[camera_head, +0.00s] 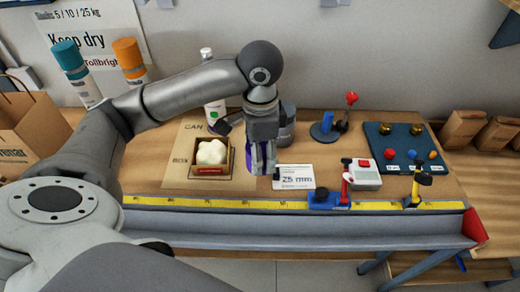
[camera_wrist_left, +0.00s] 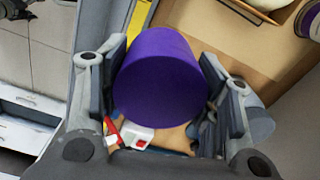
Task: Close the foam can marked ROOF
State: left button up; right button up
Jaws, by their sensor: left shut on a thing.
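My left gripper (camera_head: 262,168) is shut on a purple cylindrical cap (camera_wrist_left: 155,80), held between its two fingers above the bench. In the head view the fingers cover most of the cap. A white can (camera_head: 213,92) with a bare top and a green mark stands upright behind the gripper, to its left, at the back of the brown mat (camera_head: 182,172). The word ROOF cannot be read on it. The cap is apart from the can. My right gripper is not in view.
A small box (camera_head: 210,170) of cream foam sits on the mat. Teal (camera_head: 68,56) and orange-capped (camera_head: 128,54) cans stand at the back left. A yellow ruler (camera_head: 240,204) runs along the front edge. Tools and a blue tray (camera_head: 402,150) lie to the right.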

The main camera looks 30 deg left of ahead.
pick_arm(q)
jog(key=s+d+f+n, duration=0.1)
jog(key=s+d+n, duration=0.2)
jog(key=n, duration=0.6)
jog(key=shift+s+d+f, duration=0.35)
jog(key=shift+s+d, duration=0.05)
jog(key=shift+d, duration=0.5)
